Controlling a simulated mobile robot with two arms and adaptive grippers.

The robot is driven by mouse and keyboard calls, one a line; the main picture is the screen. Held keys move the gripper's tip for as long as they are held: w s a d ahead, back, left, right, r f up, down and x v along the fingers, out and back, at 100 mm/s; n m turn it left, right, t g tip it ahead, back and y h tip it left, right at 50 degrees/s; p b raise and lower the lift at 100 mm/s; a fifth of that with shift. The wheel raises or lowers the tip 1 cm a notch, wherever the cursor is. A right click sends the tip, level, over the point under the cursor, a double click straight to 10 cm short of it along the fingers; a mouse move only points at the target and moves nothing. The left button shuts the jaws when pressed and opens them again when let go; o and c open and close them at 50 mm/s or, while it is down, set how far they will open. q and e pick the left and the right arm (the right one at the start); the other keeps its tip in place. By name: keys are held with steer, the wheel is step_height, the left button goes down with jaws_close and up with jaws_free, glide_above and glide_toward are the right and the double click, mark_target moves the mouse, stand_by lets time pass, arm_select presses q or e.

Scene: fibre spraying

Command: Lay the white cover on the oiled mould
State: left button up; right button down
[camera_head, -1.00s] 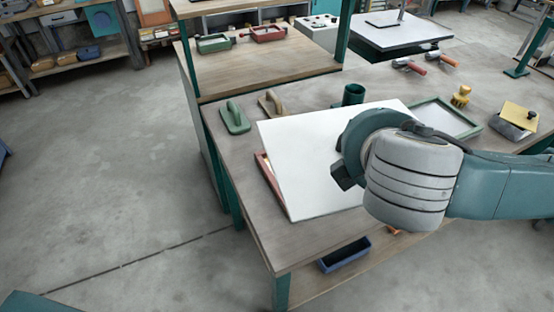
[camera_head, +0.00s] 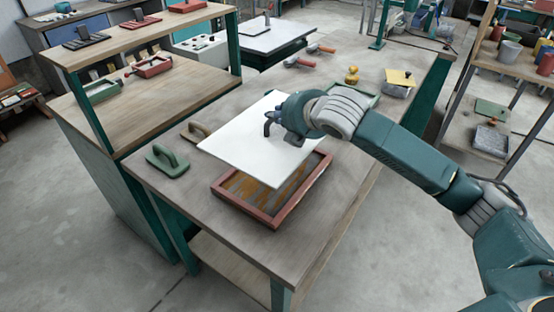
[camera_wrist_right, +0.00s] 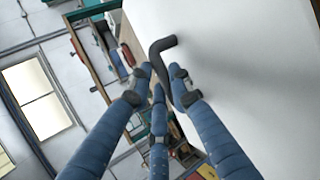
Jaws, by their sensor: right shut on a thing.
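The white cover (camera_head: 247,142) is a flat thin panel. In the head view it hangs over the back part of a red-framed mould (camera_head: 246,214), whose floor has amber, oily-looking streaks. The mould's front and right sides show; its back is hidden under the cover. The cover seems raised above it, but the exact gap cannot be told. My right gripper (camera_head: 275,124) is at the cover's right side, shut on its dark bent handle. In the right wrist view the gripper fingers (camera_wrist_right: 162,88) close round the handle (camera_wrist_right: 163,46) beside the white cover (camera_wrist_right: 240,60). My left gripper is not in view.
A green float (camera_head: 168,161) and a tan one (camera_head: 196,132) lie left of the cover. A green frame (camera_head: 368,98) sits behind my right wrist. A wooden shelf bench (camera_head: 150,105) stands at the left. The bench top right of the mould is clear.

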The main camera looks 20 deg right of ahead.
mark_target(277, 144)
step_height(277, 144, down, 15)
steer(key=shift+a+r+p, duration=0.1)
steer(key=shift+r+p, duration=0.05)
steer(key=shift+p, duration=0.55)
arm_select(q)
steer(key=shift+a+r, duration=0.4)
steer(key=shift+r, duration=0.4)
arm_select(e)
steer(key=c, duration=1.7)
jaws_free()
steer(key=shift+f, duration=0.2)
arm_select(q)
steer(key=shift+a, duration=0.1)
arm_select(e)
steer(key=shift+o, duration=0.6)
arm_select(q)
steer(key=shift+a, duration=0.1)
arm_select(e)
steer(key=shift+r, duration=0.1)
